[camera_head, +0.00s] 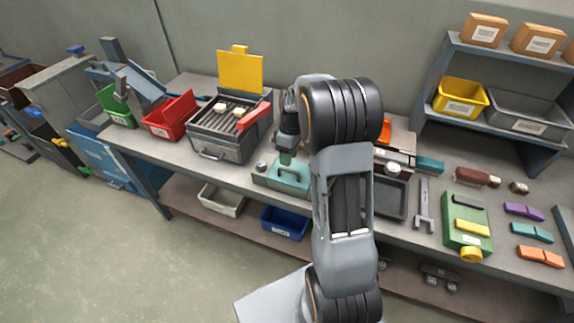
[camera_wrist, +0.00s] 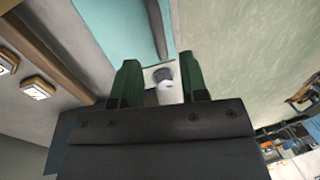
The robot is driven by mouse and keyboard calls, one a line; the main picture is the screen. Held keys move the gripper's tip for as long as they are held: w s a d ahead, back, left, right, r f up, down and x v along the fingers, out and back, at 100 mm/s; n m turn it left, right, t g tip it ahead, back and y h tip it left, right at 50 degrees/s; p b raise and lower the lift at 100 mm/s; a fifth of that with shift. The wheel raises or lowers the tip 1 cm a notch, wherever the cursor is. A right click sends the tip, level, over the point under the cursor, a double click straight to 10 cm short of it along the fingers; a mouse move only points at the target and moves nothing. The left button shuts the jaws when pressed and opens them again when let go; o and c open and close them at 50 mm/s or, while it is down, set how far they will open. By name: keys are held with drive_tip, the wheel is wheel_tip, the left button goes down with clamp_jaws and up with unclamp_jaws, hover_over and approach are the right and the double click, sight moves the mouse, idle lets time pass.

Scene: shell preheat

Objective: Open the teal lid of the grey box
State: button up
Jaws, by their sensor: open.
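The grey box (camera_head: 262,178) sits on the bench just left of my arm in the head view. Its teal lid (camera_head: 290,178) lies flat on top and looks shut, with a darker teal bar handle (camera_head: 290,170). My gripper (camera_head: 285,157) is above the lid's back part, pointing down. In the wrist view, the green fingers of my gripper (camera_wrist: 160,82) are apart with nothing held. The teal lid (camera_wrist: 110,28) fills the top there. A grey knob (camera_wrist: 164,78) on a pale panel shows between the fingers, apparently farther off. My arm hides the box's right side.
Left of the box stands a grill-like unit (camera_head: 222,142) with a raised yellow panel, then a red bin (camera_head: 170,117) and a green bin (camera_head: 118,112).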

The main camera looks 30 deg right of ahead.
sight(287, 169)
drive_tip(key=shift+s+a+f, duration=0.15)
drive_tip(key=shift+a+f, duration=0.05)
drive_tip(key=shift+f, duration=0.85)
drive_tip(key=shift+s+a+f, duration=0.15)
drive_tip(key=shift+f, duration=0.85)
drive_tip(key=shift+c, duration=0.2)
clamp_jaws()
